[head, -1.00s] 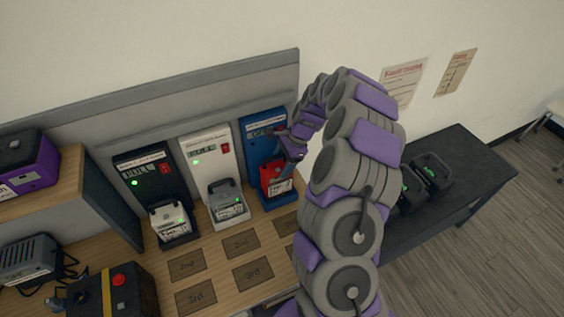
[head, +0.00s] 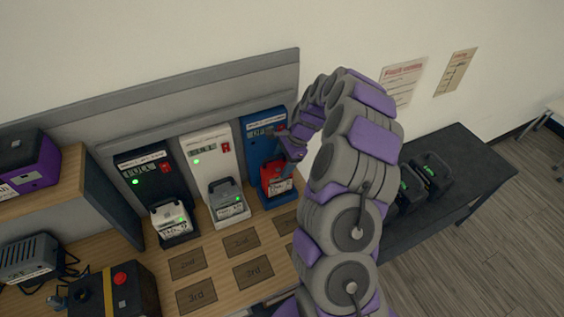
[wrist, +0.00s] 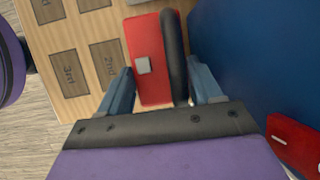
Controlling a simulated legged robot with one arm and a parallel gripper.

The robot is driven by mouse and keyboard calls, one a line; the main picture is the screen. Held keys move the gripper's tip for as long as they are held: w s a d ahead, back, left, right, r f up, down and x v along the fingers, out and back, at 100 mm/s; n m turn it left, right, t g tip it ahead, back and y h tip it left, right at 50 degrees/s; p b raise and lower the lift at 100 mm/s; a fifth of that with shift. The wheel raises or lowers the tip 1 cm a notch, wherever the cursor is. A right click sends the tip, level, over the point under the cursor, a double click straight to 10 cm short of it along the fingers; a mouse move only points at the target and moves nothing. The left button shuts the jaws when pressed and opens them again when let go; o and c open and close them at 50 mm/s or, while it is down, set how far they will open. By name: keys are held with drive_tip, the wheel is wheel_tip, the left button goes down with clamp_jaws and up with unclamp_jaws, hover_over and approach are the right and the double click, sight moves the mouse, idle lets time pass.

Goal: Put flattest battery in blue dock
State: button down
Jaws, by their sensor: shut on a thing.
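The blue dock (head: 256,141) stands at the right end of the row of three docks against the grey back panel. A red battery (head: 275,181) with a dark handle sits upright at its foot. In the wrist view the red battery (wrist: 148,75) lies between my fingers, its black handle (wrist: 175,55) beside the blue dock wall (wrist: 245,60). Whether the battery is fully seated is hard to see.
A black dock (head: 145,175) holds a white battery (head: 170,220), and a white dock (head: 205,155) holds a grey battery (head: 227,202). Labelled mats (head: 188,264) lie in front. A dark table (head: 475,170) at right bears several black batteries (head: 433,172).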

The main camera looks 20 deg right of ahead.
drive_tip(key=shift+f, duration=1.25)
idle(0.5)
drive_tip(key=shift+c, duration=0.6)
unclamp_jaws()
drive_tip(key=p+v, duration=0.7)
drive_tip(key=v, duration=1.9)
drive_tip(key=shift+d, duration=0.15)
drive_tip(key=shift+r, duration=0.1)
